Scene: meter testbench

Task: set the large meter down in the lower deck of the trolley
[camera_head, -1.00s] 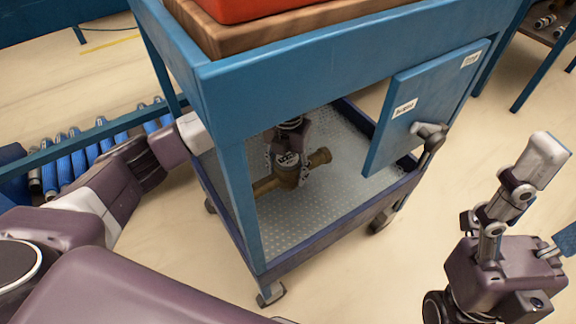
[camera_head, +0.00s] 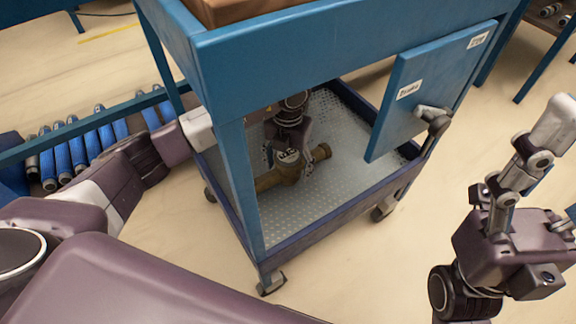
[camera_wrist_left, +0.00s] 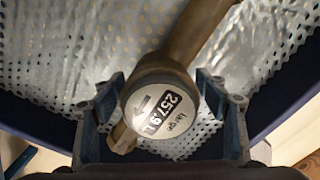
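The large meter (camera_head: 283,172), a brass pipe body with a round dial, is inside the lower deck of the blue trolley (camera_head: 345,185). In the left wrist view its dial (camera_wrist_left: 165,112) reads "257.9" and "large". My left gripper (camera_head: 288,158) reaches down over it.
The trolley's upper frame (camera_head: 300,65) and corner post (camera_head: 240,190) stand close around my left arm. Bare deck surrounds the meter.

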